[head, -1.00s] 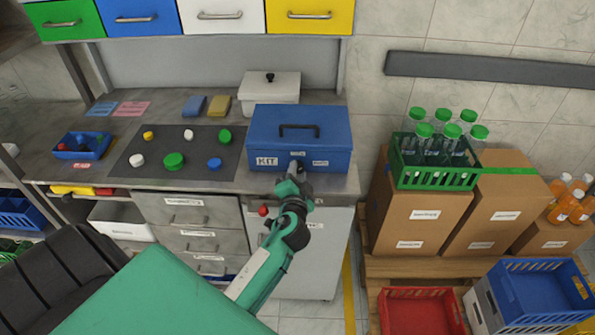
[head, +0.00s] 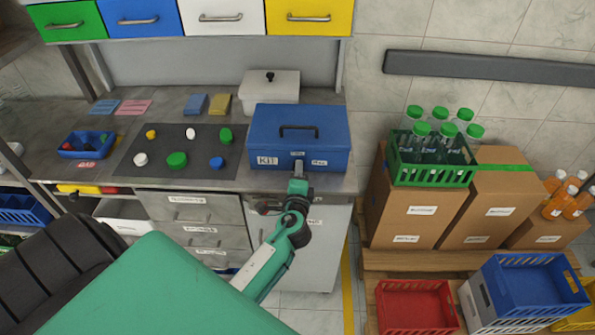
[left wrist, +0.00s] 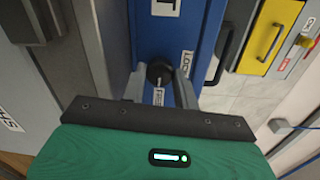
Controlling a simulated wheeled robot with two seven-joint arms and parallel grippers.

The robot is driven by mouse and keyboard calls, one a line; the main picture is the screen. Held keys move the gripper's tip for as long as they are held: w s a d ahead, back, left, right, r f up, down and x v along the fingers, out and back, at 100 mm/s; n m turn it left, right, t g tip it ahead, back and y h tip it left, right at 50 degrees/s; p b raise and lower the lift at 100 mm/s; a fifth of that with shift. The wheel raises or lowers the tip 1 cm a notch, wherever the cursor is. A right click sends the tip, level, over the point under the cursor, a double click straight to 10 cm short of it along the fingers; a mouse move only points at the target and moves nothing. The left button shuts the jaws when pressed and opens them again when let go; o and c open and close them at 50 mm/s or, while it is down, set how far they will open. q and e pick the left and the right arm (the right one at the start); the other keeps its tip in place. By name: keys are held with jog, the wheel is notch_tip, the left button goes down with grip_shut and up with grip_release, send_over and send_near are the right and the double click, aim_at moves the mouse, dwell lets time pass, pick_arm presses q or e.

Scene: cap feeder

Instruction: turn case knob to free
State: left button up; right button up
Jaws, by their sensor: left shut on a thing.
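The blue case (head: 262,130) stands closed on the worktop, with its handle on the lid and a KIT label on its front. In the left wrist view the black case knob (left wrist: 158,71) sits on the blue front (left wrist: 151,30). One label beside it reads LOCK (left wrist: 187,64), and a partly covered one, apparently FREE (left wrist: 158,97), lies by the fingers. My left gripper (head: 298,166) is at the case front; in the wrist view its fingers (left wrist: 160,84) are on both sides of the knob, shut on it. The knob's pointing direction cannot be told. My right gripper is not in view.
A dark mat (head: 150,166) with several coloured caps and a blue tray (head: 86,153) lie left of the case. A white lidded box (head: 258,95) stands behind it. Cartons (head: 410,205) and a green bottle crate (head: 430,172) stand to the right.

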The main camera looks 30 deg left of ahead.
pick_arm(q)
jog(key=shift+f+m, duration=0.1)
jog(key=shift+m, duration=0.2)
jog(key=o, duration=1)
